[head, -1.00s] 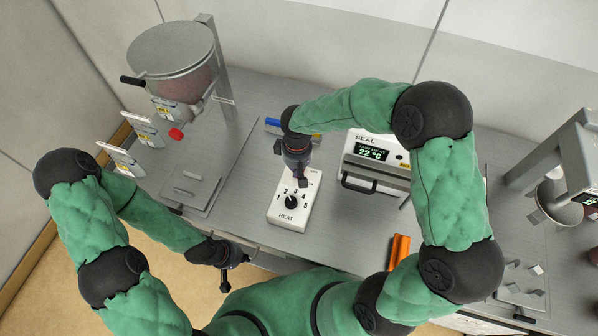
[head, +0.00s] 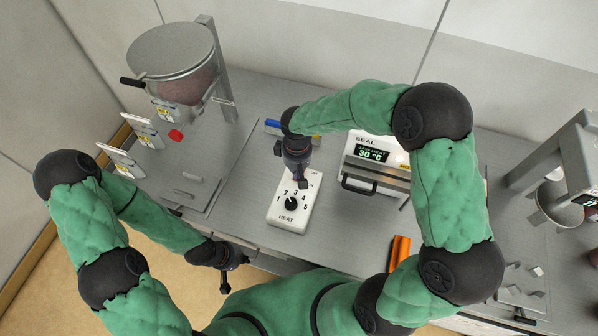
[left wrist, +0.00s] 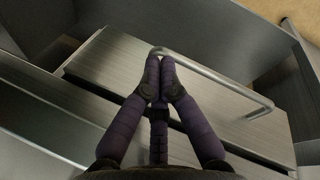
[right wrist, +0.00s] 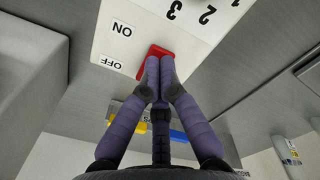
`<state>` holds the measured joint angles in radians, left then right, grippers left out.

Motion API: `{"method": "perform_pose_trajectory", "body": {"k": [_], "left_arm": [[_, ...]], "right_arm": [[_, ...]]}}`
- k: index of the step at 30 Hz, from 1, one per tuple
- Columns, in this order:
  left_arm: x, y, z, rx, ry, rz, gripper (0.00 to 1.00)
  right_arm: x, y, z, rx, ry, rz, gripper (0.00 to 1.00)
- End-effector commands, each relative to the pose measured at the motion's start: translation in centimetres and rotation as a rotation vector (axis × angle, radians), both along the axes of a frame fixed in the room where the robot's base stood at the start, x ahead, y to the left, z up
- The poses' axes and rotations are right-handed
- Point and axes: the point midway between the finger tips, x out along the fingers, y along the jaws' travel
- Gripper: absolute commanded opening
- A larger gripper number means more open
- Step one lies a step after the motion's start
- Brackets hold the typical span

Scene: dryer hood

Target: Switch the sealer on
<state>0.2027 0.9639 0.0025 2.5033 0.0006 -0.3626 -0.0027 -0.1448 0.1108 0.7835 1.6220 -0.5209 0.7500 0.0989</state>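The sealer (head: 378,163) stands at the back with its display (head: 372,153) lit, reading 30 °C. In front of it to the left is the white control box (head: 284,222), with a black heat dial (head: 291,203) and numbers. In the right wrist view its red switch (right wrist: 150,60) lies beside the ON and OFF labels. My right gripper (head: 302,184) is shut and empty, its fingertips (right wrist: 160,62) at the red switch; I cannot tell whether they touch. My left gripper (head: 226,280) is shut and empty, low at the table's front edge.
A bar handle (left wrist: 225,78) on a metal front is close to my left fingertips. A lidded metal vessel (head: 175,75) stands at back left. An orange object (head: 399,252) lies at the front edge. A blue item (head: 273,123) lies behind my right gripper.

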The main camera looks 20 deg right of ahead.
Motion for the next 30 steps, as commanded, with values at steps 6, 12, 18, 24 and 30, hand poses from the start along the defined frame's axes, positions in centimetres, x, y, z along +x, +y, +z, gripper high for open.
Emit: {"method": "perform_pose_trajectory", "body": {"k": [6, 12, 18, 24, 30], "left_arm": [[0.0, 0.0, 1.3, 0.000, 0.000, 0.000, 0.00], [0.0, 0.0, 2.2, 0.000, 0.000, 0.000, 0.00], [0.0, 0.0, 3.2, 0.000, 0.000, 0.000, 0.00], [0.0, 0.0, 4.1, 0.000, 0.000, 0.000, 0.00], [0.0, 0.0, 4.2, 0.000, 0.000, 0.000, 0.00]], "right_arm": [[0.0, 0.0, 1.9, 0.000, -0.001, 0.000, 0.00], [0.1, 0.0, 3.2, 0.000, -0.002, 0.000, 0.00], [0.1, 0.0, 4.6, 0.000, -0.002, 0.001, 0.00], [0.1, 0.0, 5.9, 0.000, -0.002, 0.001, 0.00], [0.0, 0.0, 6.2, 0.000, -0.001, 0.001, 0.00]]}}
